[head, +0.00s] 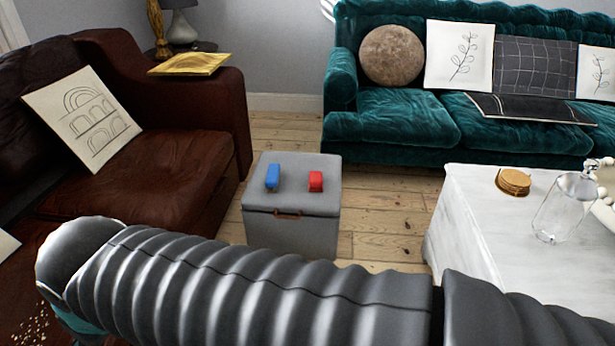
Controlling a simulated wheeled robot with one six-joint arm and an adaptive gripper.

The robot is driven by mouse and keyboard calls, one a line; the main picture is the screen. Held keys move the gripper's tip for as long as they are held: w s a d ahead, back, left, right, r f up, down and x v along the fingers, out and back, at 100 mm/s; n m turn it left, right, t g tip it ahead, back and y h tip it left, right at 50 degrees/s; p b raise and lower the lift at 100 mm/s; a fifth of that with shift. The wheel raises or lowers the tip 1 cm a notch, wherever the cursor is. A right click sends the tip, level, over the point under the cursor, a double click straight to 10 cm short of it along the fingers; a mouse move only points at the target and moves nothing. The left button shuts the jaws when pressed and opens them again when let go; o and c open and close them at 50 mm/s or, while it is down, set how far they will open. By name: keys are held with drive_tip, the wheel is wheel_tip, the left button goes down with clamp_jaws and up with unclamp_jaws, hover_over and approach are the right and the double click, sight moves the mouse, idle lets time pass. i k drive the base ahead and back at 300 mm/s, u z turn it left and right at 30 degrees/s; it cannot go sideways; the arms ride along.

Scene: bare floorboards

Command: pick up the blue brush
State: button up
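A small blue block-like object (273,177), which seems to be the blue brush, lies on top of a grey box-shaped ottoman (259,197). A similar small red object (315,181) lies to its right on the same top, with a gap between them. No bristles can be made out at this size. My ribbed grey arm crosses the front of the head view, nearer than the ottoman. My gripper is not visible, so its state does not show.
A brown leather sofa (180,160) with cushions stands left of the ottoman. A green velvet sofa (400,118) is behind, to the right. A white table (480,215) at right holds a glass jar (562,212) and coasters (514,181). Floorboards (385,215) show between ottoman and table.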

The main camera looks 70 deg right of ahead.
sight(273, 174)
drive_tip(key=u, duration=0.1)
drive_tip(key=k, duration=1.1)
drive_tip(key=z, duration=0.5)
